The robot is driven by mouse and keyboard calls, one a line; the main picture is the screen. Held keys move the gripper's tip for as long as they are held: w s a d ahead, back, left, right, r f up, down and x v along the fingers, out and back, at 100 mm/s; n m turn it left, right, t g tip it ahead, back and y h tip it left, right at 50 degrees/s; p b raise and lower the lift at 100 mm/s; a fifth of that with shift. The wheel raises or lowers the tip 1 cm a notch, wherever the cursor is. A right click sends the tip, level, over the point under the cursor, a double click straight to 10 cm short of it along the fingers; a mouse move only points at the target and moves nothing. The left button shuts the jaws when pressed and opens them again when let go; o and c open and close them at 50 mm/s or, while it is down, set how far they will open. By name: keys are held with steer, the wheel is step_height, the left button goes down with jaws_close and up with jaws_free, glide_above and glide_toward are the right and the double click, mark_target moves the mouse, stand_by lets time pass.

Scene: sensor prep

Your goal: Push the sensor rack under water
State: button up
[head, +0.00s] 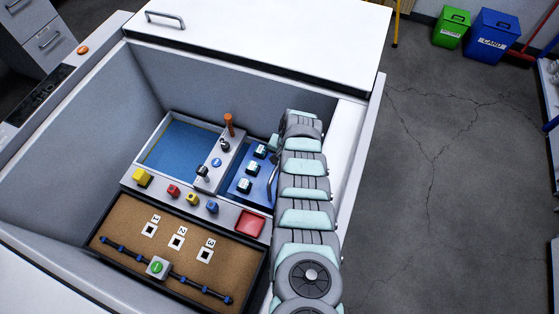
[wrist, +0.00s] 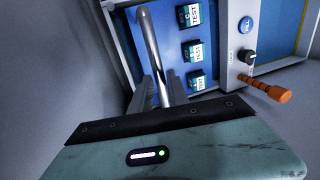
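The sensor rack (head: 239,184) is a blue panel carrying three small teal-and-white blocks labelled TEST (head: 252,168). It sits in the right bay of the grey box; in the wrist view the rack (wrist: 168,20) lies beyond my fingers. Its curved metal handle (wrist: 148,40) rises between the two grey fingers of my gripper (wrist: 163,90), which appear to close against it from both sides. The blue water basin (head: 180,148) is left of the rack, across a grey control strip. My arm hides the rack's right side in the head view; whether water covers the rack is unclear.
The control strip holds an orange-handled lever (head: 229,125) and knobs; the orange handle is close to the rack. In front are coloured buttons (head: 173,190), a red tray (head: 249,223) and a brown board (head: 130,220) with numbered squares. High box walls surround everything.

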jaws_close()
stand_by(1.0)
